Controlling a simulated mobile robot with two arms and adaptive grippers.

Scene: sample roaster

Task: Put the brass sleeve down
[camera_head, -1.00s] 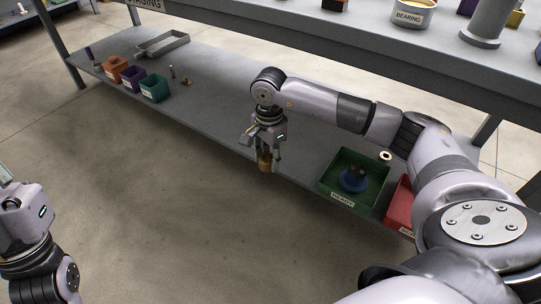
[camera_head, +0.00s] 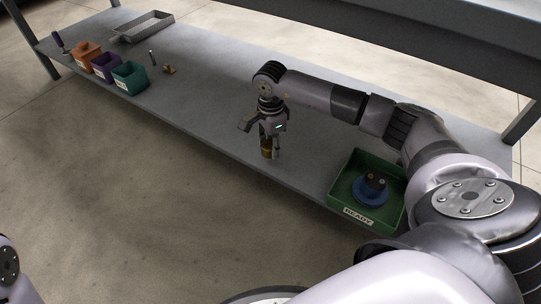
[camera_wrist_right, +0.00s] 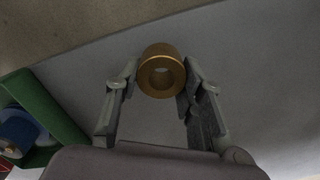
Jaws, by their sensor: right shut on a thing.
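The brass sleeve (camera_head: 267,153), a short thick ring, is between the fingers of my right gripper (camera_head: 270,150), which is shut on it. In the right wrist view the sleeve (camera_wrist_right: 162,53) shows its round hole, with a fingertip on each side. My right gripper points down close to the front edge of the lower grey shelf (camera_head: 215,110). I cannot tell whether the sleeve touches the shelf. My left gripper is out of view; only a piece of my left arm shows at the lower left.
A green READY bin (camera_head: 340,193) holding a blue round part (camera_head: 369,191) stands right of my gripper. Orange (camera_head: 84,60), purple (camera_head: 105,71) and green (camera_head: 130,81) bins, small parts and a grey tray (camera_head: 143,30) are at the left. Shelf between is clear.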

